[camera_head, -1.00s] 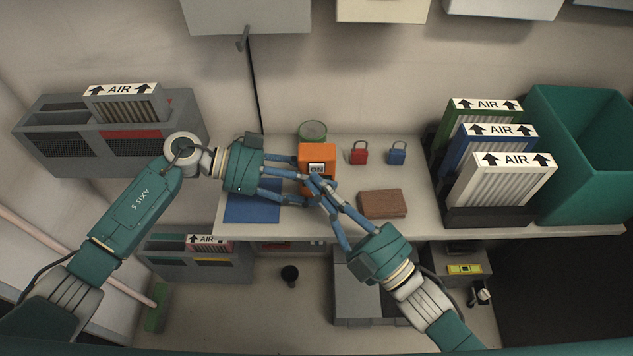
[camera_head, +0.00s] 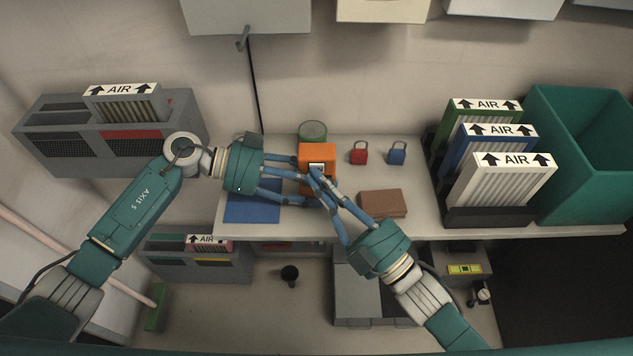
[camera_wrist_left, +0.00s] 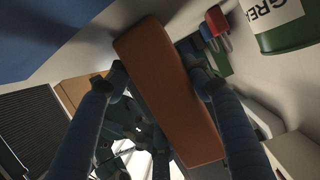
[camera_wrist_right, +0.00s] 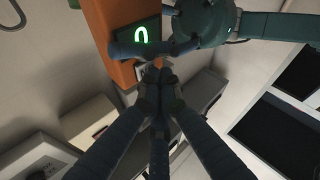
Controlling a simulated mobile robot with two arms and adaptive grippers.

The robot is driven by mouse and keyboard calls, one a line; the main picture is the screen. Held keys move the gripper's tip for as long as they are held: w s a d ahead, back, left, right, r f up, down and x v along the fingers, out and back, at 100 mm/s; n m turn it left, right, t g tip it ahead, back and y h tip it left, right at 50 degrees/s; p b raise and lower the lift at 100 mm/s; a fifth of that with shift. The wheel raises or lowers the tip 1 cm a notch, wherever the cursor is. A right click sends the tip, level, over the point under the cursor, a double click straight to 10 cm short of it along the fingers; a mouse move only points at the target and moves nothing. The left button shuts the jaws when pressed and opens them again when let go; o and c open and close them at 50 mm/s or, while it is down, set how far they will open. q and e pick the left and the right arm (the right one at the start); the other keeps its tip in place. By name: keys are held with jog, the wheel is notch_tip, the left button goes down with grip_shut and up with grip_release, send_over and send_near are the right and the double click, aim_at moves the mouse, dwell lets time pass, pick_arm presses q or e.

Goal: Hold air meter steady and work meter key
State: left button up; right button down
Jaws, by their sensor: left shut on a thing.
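In the right wrist view the meter (camera_wrist_right: 118,28) has a lit green sign on a dark display (camera_wrist_right: 141,35), partly behind a left finger. My right gripper (camera_wrist_right: 160,82) has its fingertips together close to the meter's face, below the display. They hide the key area; I cannot tell whether they touch it.
A blue mat (camera_head: 250,208) and a brown block (camera_head: 383,203) lie on the shelf (camera_head: 420,228). A green can (camera_head: 313,130), red padlock (camera_head: 358,154) and blue padlock (camera_head: 397,154) stand behind. AIR filters (camera_head: 500,183) and a green bin (camera_head: 585,150) are at the right.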

jog(key=shift+s, duration=0.1)
pick_arm(q)
jog(key=shift+r, duration=0.1)
pick_arm(e)
jog(key=shift+s, duration=0.5)
jog(key=s, duration=0.6)
pick_arm(q)
jog(key=o, duration=1.4)
